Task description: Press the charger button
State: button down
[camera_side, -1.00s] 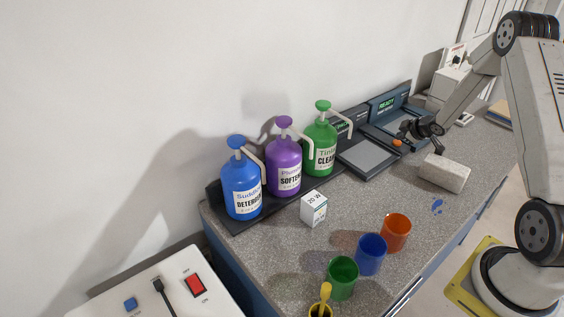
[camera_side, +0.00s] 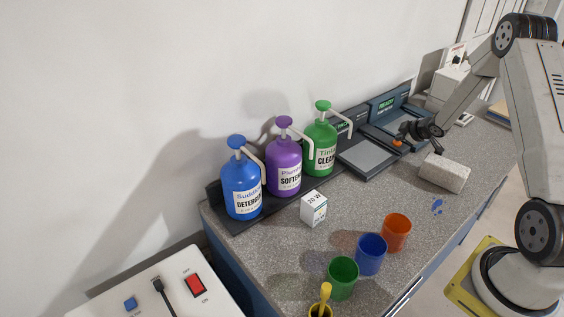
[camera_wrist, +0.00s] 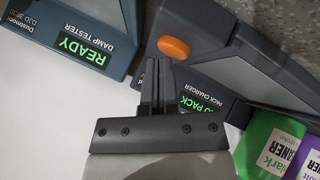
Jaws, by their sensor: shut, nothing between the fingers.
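The pack charger (camera_side: 368,159) is a dark unit with a grey plate against the wall. Its body also shows in the wrist view (camera_wrist: 265,65), with a partly covered green display (camera_wrist: 202,100) that seems to read "NO PACK". A round orange button (camera_wrist: 173,47) sits at the charger's corner; in the side view the orange button (camera_side: 397,143) is just under my gripper. My gripper (camera_side: 402,135) is shut and empty. In the wrist view its fingertips (camera_wrist: 156,68) appear right beside the button; I cannot tell whether they touch it.
The damp tester (camera_side: 388,106), its display reading READY, stands beside the charger. A pale block (camera_side: 444,173) lies in front. Green (camera_side: 320,150), purple (camera_side: 284,170) and blue (camera_side: 241,190) pump bottles stand left. Cups (camera_side: 371,254) and a small white box (camera_side: 314,209) are nearer.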

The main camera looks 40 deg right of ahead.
aim_at(399, 143)
jog(key=shift+a+f, duration=0.1)
jog(key=shift+f, duration=0.2)
jog(key=shift+r, duration=0.55)
dwell(0.4)
jog(key=shift+r, duration=2.95)
